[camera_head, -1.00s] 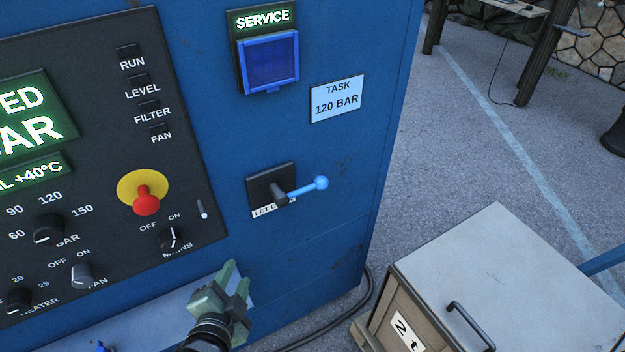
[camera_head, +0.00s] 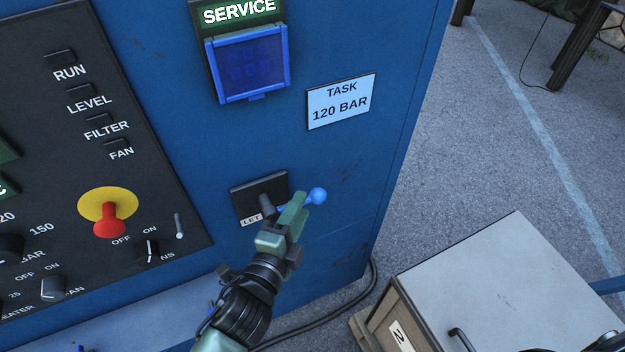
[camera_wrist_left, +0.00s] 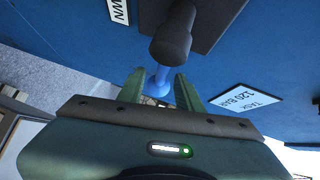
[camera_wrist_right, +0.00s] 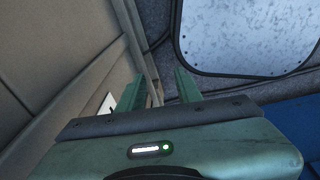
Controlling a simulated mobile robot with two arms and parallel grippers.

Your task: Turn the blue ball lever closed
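The blue ball lever (camera_head: 317,196) sticks out to the right from a dark hub on a black plate (camera_head: 245,203) low on the blue cabinet. My left gripper (camera_head: 297,205) is at the lever and covers part of its rod in the head view. In the left wrist view the lever's blue rod and ball (camera_wrist_left: 160,82) lie between the two open fingers (camera_wrist_left: 155,92), with a gap visible beside them. The label under the plate is partly hidden. My right gripper (camera_wrist_right: 163,90) shows only in its own wrist view, with its fingers apart and nothing between them.
The control panel with a red knob (camera_head: 109,222) is left of the lever. A grey-topped crate (camera_head: 500,290) stands at lower right. A black cable (camera_head: 365,295) lies on the ground.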

